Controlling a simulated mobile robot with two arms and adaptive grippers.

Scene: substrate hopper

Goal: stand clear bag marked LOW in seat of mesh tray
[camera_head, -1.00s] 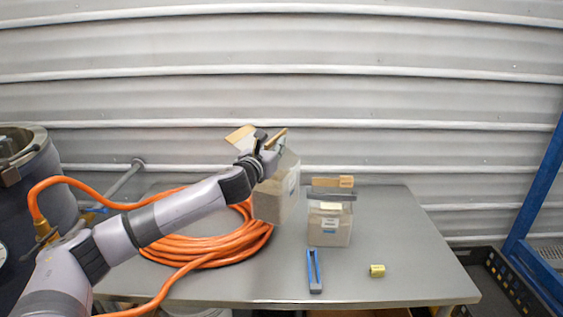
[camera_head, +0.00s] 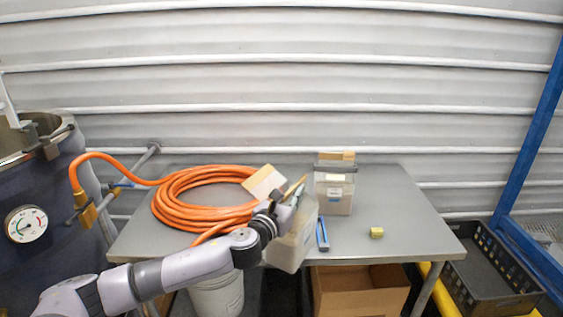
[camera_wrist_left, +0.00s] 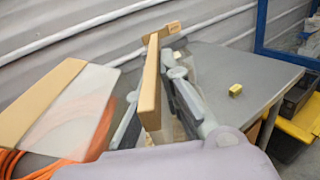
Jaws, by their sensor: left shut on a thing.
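My left gripper (camera_head: 285,203) is shut on the tan top strip of a clear bag (camera_head: 296,240) with pale contents. The bag hangs tilted by the table's front edge, and its marking cannot be read. In the left wrist view the tan strip (camera_wrist_left: 150,88) runs between the fingers. A tan-edged clear flap (camera_wrist_left: 70,105) stands out to the left there. A second clear bag (camera_head: 334,195) with a tan top and grey clip stands upright at the back of the table. A black slotted tray (camera_head: 490,272), perhaps the mesh tray, sits low at the right, apart from my gripper. My right gripper is out of view.
The grey table (camera_head: 400,215) holds a coiled orange hose (camera_head: 185,208), a blue clip (camera_head: 322,234) and a yellow block (camera_head: 376,232). A cardboard box (camera_head: 360,292) and white bucket (camera_head: 218,296) stand below. A blue post (camera_head: 530,130) rises by the tray.

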